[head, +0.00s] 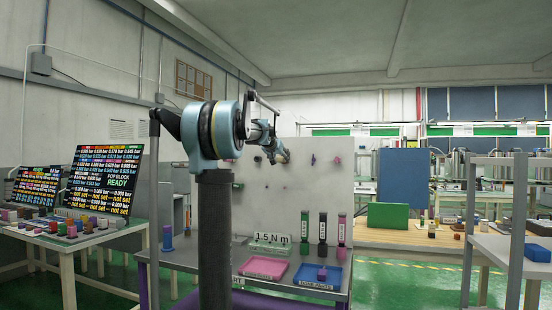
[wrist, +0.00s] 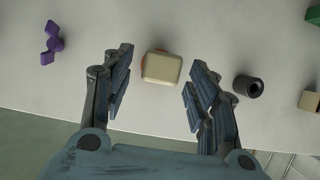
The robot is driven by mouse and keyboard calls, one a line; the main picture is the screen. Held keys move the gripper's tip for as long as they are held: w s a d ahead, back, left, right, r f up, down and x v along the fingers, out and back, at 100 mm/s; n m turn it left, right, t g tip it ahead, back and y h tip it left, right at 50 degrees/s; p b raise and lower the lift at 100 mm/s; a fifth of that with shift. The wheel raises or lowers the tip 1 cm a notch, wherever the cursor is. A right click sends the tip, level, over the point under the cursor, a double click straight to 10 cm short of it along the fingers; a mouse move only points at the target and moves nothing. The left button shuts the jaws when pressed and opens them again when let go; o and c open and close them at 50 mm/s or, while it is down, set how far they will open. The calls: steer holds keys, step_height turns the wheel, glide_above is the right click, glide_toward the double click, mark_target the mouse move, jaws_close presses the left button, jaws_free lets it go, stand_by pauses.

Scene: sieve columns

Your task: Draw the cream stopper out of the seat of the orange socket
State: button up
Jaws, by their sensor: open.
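The cream stopper (wrist: 163,68) shows in the wrist view as a rounded square block on the pale panel. A thin edge of the orange socket (wrist: 144,61) shows at its left side; the rest of the socket is hidden behind the stopper. My gripper (wrist: 160,76) is open, with one finger to the left and one to the right of the stopper. Gaps show on both sides, wider on the left. In the head view my gripper (head: 283,156) is in front of the upright panel, and I cannot make out the stopper or socket there.
On the panel (head: 290,195) are a purple winged knob (wrist: 52,43) to the left, and a dark round fitting (wrist: 248,87) and a tan block (wrist: 311,101) to the right. A pink tray (head: 263,267) and a blue tray (head: 318,283) lie on the bench below.

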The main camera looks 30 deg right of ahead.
steer(key=shift+w+d+f, duration=0.2)
steer(key=shift+w+d, duration=0.05)
steer(key=shift+d, duration=0.1)
jaws_close()
stand_by(0.3)
steer(key=shift+a, duration=0.15)
steer(key=shift+s+a, duration=1.9)
steer(key=shift+a, duration=0.2)
